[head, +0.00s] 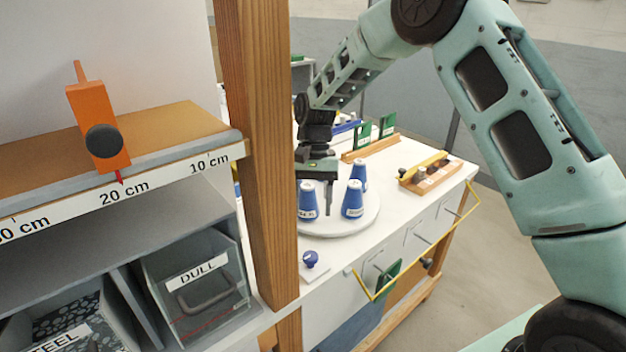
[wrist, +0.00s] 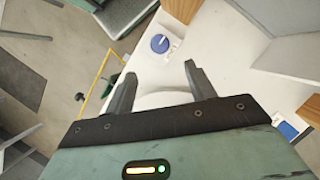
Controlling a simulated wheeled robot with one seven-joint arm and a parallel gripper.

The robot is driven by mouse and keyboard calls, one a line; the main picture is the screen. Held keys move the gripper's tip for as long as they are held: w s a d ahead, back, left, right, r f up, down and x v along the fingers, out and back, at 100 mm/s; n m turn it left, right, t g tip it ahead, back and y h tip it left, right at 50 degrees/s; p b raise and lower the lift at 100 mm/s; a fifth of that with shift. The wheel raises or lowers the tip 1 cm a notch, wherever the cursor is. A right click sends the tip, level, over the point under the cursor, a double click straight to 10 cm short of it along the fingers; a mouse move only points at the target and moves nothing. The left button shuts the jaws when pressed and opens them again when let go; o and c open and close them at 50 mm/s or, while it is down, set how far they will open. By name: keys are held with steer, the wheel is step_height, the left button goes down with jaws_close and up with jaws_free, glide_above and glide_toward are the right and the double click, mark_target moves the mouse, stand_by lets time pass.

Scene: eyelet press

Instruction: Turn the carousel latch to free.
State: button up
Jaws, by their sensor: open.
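The carousel latch shows as a blue-purple knob (head: 311,258) on a small pale plate at the front of the white bench. In the wrist view the knob (wrist: 160,43) lies beyond the fingertips, roughly between them. I cannot read which setting it is at. The carousel (head: 370,216) is a round white disc bearing blue cones (head: 353,199). My gripper (head: 327,208) points down over the carousel, among the cones in the picture, behind the knob. Its two fingers are apart and empty in the wrist view (wrist: 161,75). Part of the carousel is hidden behind the wooden post.
A wooden post (head: 258,150) stands close left of the knob. A wooden block with a yellow bar (head: 430,172) and green cards (head: 387,124) stand farther back. A yellow rail (head: 420,253) runs along the bench front. Bare bench top surrounds the knob's plate.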

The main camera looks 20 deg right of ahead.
steer(key=v, duration=0.6)
steer(key=shift+r+b, duration=0.35)
steer(key=shift+r, duration=0.05)
steer(key=shift+d, duration=0.1)
